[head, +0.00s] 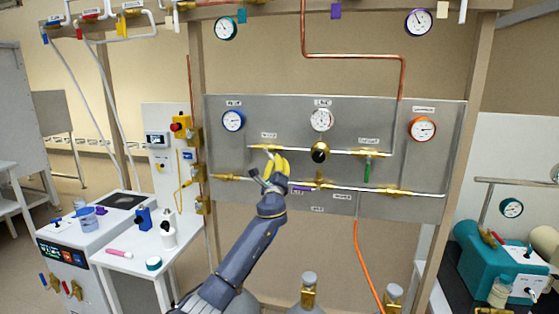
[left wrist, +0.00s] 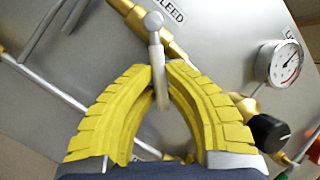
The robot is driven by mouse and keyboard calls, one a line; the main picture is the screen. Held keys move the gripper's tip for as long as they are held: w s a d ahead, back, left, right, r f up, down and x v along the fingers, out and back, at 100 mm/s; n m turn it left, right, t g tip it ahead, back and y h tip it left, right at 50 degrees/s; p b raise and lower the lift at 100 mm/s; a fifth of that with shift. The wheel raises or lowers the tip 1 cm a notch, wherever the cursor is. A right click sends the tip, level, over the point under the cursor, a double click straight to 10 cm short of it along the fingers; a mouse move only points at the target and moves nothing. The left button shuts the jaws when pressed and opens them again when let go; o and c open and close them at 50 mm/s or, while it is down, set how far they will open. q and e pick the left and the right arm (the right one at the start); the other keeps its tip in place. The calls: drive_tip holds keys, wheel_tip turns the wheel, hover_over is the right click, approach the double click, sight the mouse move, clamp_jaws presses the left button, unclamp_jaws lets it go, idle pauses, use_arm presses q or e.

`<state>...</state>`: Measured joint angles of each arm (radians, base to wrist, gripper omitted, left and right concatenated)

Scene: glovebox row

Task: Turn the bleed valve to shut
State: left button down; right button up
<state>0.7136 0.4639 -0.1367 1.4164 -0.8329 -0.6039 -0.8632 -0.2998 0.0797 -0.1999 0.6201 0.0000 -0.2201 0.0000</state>
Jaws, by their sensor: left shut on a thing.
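The bleed valve is a brass fitting (left wrist: 178,43) with a grey lever (left wrist: 157,45) ending in a ball, beside the "BLEED" label (left wrist: 170,8) in the left wrist view. In the head view, its brass body (head: 262,147) sits on the upper pipe of the grey panel, left of centre. My left gripper (head: 275,160) has yellow ridged fingers and is in front of that valve. In the left wrist view, its fingertips (left wrist: 160,70) are closed around the lever, whose ball end sticks out beyond them. The fingers partly hide the lever and valve in the head view.
Right of the gripper are a black knob (head: 320,152) below a white gauge (head: 321,119) and a green-handled valve (head: 367,172). A lower pipe (head: 420,193) runs across the panel. A white bench (head: 125,257) stands at left, a teal machine (head: 488,262) at right.

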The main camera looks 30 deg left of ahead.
use_arm(q)
drive_tip(key=shift+s+a+f+m+t+h, duration=0.4)
drive_tip(key=shift+a+m+h, duration=0.6)
drive_tip(key=shift+m, duration=1.35)
drive_tip(key=shift+s+a+f+m+t+h, duration=0.15)
drive_tip(key=shift+a+m+t+h, duration=0.35)
drive_tip(key=shift+m+h, duration=1.45)
drive_tip(key=shift+s+a+f+m+t+h, duration=0.2)
drive_tip(key=shift+a+f+m+t+h, duration=0.4)
drive_tip(key=shift+m, duration=2.2)
drive_tip(key=shift+a+r+h, duration=0.2)
drive_tip(key=shift+r+h, duration=0.05)
drive_tip(key=shift+h, duration=0.1)
drive_tip(key=c, duration=1.4)
unclamp_jaws()
drive_tip(key=shift+g, duration=0.3)
drive_tip(key=shift+c, duration=0.2)
drive_tip(key=shift+f, duration=0.1)
drive_tip(key=v, duration=1.2)
